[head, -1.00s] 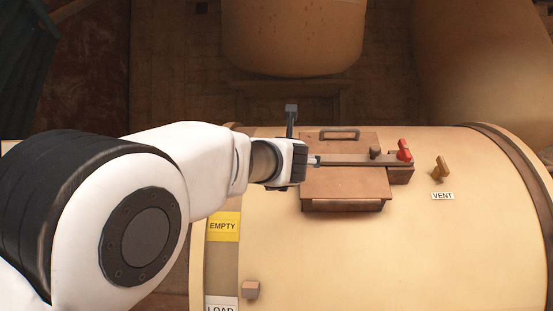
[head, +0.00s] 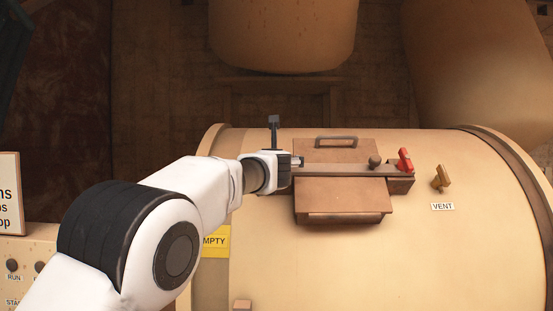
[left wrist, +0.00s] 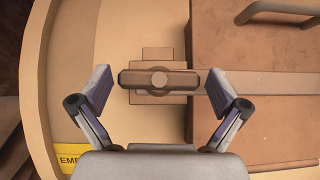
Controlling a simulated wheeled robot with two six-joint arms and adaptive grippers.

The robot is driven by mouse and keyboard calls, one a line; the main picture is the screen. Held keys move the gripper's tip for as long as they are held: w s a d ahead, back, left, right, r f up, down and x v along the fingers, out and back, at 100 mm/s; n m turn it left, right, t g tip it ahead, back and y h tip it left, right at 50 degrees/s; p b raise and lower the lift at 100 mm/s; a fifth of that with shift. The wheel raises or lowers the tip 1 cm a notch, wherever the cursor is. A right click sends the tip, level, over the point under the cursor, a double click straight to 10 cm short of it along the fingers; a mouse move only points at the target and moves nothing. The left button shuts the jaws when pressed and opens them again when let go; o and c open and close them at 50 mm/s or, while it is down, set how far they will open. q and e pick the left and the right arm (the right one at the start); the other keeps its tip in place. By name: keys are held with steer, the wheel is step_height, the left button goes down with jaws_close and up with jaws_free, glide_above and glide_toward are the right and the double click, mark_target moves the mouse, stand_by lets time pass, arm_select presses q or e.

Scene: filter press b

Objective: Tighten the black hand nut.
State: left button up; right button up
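A dark brown-looking cross-bar with a round centre, apparently the hand nut (left wrist: 158,79), sits left of the hatch in the left wrist view. My left gripper (left wrist: 158,92) is open, with one finger on each side of this bar and small visible gaps at both ends. In the head view my left gripper (head: 297,161) is at the left end of the metal bar (head: 345,170) across the hatch, and it hides the nut there. Whether the fingers are at the nut's height I cannot tell. My right gripper is not in view.
The hatch (head: 343,196) has a loop handle (head: 336,139). On the bar's right end are a dark knob (head: 374,162) and a red handle (head: 404,161). A yellow vent valve (head: 440,178) stands to their right. A control panel (head: 22,262) is at lower left.

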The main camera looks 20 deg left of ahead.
arm_select(q)
steer(key=shift+s+d+r, duration=0.1)
steer(key=shift+s+d, duration=0.05)
steer(key=c, duration=0.6)
steer(key=shift+c, duration=1.1)
steer(key=shift+a, duration=0.2)
